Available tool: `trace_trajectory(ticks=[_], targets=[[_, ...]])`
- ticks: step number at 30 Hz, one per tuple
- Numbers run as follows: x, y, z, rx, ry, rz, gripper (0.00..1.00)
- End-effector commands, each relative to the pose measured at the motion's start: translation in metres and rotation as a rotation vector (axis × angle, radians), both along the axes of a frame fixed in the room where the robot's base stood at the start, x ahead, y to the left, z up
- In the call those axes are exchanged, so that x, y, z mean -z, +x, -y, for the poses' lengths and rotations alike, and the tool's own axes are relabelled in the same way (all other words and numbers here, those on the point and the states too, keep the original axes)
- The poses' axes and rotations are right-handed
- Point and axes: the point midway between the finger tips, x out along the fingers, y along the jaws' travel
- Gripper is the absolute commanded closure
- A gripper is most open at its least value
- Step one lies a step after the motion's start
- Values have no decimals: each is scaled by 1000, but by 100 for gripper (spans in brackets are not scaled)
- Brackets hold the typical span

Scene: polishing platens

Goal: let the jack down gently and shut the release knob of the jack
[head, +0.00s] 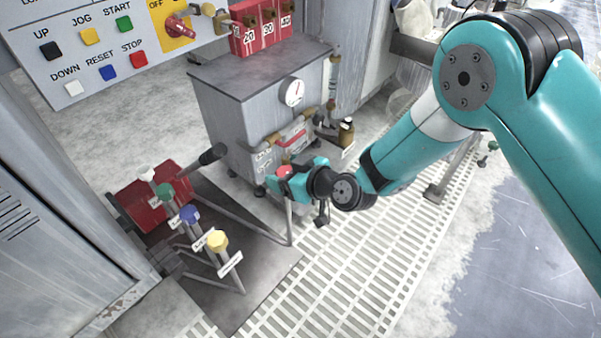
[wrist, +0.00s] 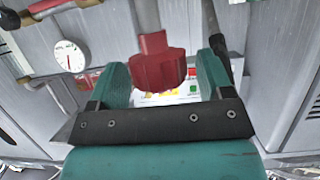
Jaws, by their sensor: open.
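A red knob (head: 284,172) stands on a thin upright stem near the front of the cabinet. My gripper (head: 288,182) is at this knob. In the wrist view the red knob (wrist: 158,66) lies between the two open teal fingers (wrist: 164,72), with a small gap on the right side; contact on the left cannot be told. Further knobs on labelled stems stand to the left: white (head: 147,174), green (head: 165,191), blue (head: 190,214) and yellow (head: 218,240). A red jack-like body (head: 145,207) with a black-gripped handle (head: 212,154) sits behind them. The knob labels are unreadable.
A grey cabinet (head: 225,110) with a round gauge (head: 292,92) stands just behind my gripper. A button panel (head: 95,60) overhangs the upper left. A brown bottle (head: 346,132) stands right of the cabinet. The grated floor (head: 350,260) in front is clear.

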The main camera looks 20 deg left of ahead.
Motion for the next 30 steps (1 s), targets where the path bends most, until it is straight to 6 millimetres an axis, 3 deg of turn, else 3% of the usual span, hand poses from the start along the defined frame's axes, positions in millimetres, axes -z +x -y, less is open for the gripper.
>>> trace_trajectory(ticks=[5, 18, 24, 30], targets=[[-12, -8, 22, 4, -1, -5, 27], [-50, -48, 114, 9, 0, -9, 27], [-61, -59, 139, 5, 0, -5, 27], [-66, -63, 146, 2, 2, -2, 27]])
